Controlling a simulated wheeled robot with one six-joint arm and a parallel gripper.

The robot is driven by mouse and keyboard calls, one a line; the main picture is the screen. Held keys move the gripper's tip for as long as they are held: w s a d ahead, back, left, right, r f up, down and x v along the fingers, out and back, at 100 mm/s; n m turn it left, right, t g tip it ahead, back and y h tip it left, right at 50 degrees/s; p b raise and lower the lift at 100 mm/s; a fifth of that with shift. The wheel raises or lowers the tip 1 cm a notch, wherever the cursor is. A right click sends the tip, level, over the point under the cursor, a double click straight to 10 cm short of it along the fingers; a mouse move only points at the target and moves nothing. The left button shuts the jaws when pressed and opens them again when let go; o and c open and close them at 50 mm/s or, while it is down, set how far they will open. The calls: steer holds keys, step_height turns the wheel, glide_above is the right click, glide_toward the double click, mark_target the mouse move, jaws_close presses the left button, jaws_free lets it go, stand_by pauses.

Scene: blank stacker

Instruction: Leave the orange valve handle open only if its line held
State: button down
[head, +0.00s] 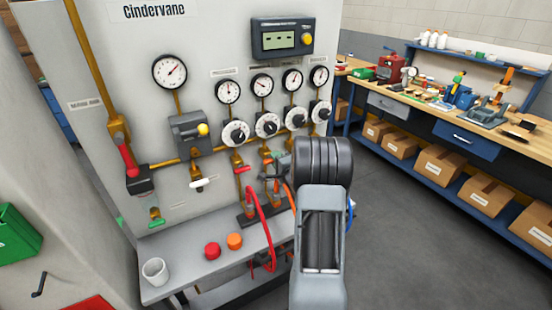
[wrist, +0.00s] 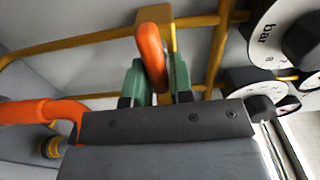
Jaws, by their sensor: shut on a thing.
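The orange valve handle (wrist: 152,58) shows in the wrist view, on a brass pipe fitting. My gripper (wrist: 153,82) has its green-tipped fingers closed on either side of it. In the head view my gripper (head: 279,165) is at the lower right of the panel, where my arm hides much of the valve. A row of small gauges (head: 262,85) sits above white dials (head: 267,125) on the panel. Their needles are too small to read surely. A display box (head: 283,38) has a greenish screen, with text too small to read.
An orange hose (wrist: 35,112) runs close to my gripper at left. A red hose (head: 254,215) loops over the shelf (head: 190,275), which holds red (head: 212,251) and orange (head: 234,241) caps and a white cup (head: 155,270). A red handle (head: 243,170) is left of my gripper.

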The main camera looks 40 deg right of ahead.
steer(key=shift+f+m, duration=0.1)
steer(key=shift+m, duration=0.2)
steer(key=c, duration=1.1)
jaws_free()
steer(key=s+a+b, duration=0.2)
steer(key=s, duration=1.1)
steer(key=shift+s, duration=0.35)
steer(key=shift+d, duration=0.1)
